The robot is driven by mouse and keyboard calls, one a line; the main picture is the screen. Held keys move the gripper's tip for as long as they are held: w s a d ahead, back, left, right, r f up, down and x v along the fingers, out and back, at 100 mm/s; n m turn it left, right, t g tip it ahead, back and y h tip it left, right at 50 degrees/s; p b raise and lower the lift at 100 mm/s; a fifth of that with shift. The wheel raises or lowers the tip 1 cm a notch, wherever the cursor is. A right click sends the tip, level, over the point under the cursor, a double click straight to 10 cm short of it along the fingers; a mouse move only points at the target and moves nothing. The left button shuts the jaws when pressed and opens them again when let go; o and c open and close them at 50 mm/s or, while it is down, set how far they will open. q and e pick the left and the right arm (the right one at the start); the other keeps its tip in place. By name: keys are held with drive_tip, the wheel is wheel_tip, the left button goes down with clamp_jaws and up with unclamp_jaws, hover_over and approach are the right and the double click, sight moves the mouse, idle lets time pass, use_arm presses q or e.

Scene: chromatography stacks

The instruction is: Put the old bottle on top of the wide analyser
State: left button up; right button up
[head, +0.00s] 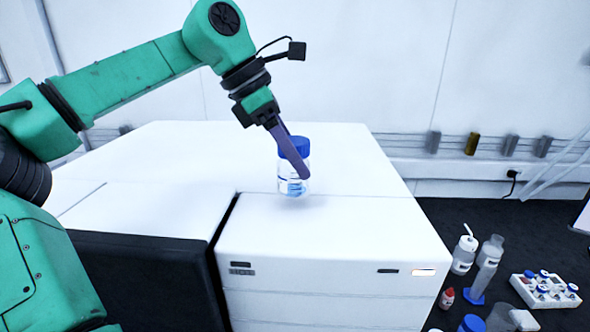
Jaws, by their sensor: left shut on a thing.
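The bottle (287,171) is clear glass with a blue cap and a blue-marked label. It is upright over the white top of the wide analyser (340,230), near the seam behind its front part. My left gripper (302,165) comes down from the upper left and is shut on the bottle near its cap, with a finger covering part of its right side. A soft shadow lies just below the bottle's base. I cannot tell if the base touches the top. My right gripper is not in view.
A black-fronted section (145,275) adjoins the analyser at left. On the dark bench at right stand a wash bottle (463,255), a clear cylinder with a blue base (484,278), a small red bottle (446,298) and a white vial rack (545,290). The analyser's top is otherwise clear.

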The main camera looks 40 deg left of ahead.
use_arm(q)
drive_tip(key=shift+s+d+f, duration=0.15)
drive_tip(key=shift+s+f, duration=0.05)
drive_tip(key=shift+f, duration=0.75)
drive_tip(key=shift+w+a, duration=0.2)
drive_tip(key=o, duration=1.4)
drive_tip(key=shift+o, duration=0.2)
drive_tip(key=shift+s+d, duration=0.1)
drive_tip(key=shift+d, duration=0.05)
drive_tip(key=v, duration=1.2)
